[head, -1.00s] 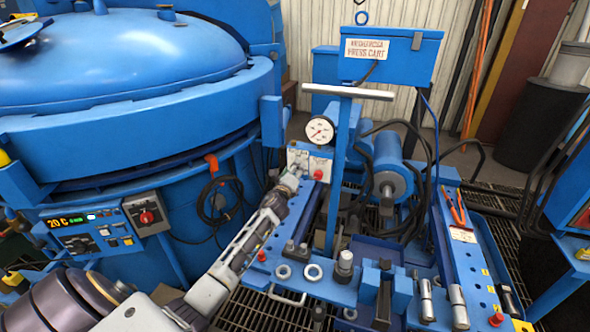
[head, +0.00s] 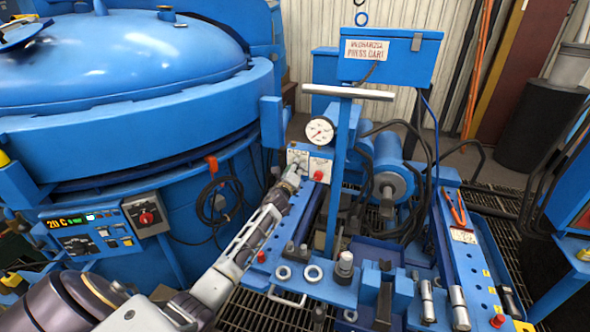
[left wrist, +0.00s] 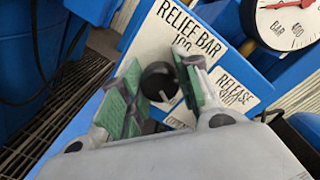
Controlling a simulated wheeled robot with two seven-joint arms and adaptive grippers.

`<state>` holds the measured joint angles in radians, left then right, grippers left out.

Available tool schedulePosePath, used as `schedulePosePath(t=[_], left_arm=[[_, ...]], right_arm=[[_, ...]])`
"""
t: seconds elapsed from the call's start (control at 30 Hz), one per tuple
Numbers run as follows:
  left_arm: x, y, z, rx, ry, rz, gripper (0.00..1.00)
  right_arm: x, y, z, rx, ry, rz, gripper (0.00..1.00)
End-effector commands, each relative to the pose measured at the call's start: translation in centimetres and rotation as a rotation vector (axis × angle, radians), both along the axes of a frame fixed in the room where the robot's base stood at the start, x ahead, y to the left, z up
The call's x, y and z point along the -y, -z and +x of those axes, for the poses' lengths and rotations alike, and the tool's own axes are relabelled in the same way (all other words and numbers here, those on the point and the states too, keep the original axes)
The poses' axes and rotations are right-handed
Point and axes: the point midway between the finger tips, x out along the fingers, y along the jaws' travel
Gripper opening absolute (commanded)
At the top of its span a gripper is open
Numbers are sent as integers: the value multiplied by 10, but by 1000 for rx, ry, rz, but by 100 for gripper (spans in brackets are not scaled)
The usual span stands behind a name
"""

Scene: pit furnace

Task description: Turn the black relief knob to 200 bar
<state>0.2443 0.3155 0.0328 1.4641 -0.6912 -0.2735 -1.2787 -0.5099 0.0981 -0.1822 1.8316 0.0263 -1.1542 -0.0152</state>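The black relief knob (left wrist: 158,82) sits on a white plate lettered "RELIEF BAR" (left wrist: 185,28), with "100" under that. A pale mark on the knob points to the lower right in the left wrist view. My left gripper (left wrist: 158,92) is open, its two green-padded fingers apart on either side of the knob. I cannot tell whether either finger touches it. In the head view my left gripper (head: 293,178) is at the small panel below the gauge and hides the knob. My right gripper is not in view.
A round pressure gauge (head: 320,131) stands above the panel; its dial partly shows in the left wrist view (left wrist: 290,22). A red button (head: 318,176) is right of my gripper. The blue post (head: 338,180) rises close by. The big blue furnace (head: 130,120) fills the left.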

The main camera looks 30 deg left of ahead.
Motion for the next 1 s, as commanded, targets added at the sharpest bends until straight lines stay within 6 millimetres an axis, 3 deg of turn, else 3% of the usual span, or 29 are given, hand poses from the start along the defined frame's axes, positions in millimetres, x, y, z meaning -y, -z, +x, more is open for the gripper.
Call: schedulePosePath(t=[0.1,0.57,1.0], left_arm=[[0,0,0,-1,-1,0,9],[0,0,0,18,0,-81,9],[0,0,0,93,-1,-394,9]], right_arm=[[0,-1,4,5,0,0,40],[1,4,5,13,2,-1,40],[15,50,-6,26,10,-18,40]])
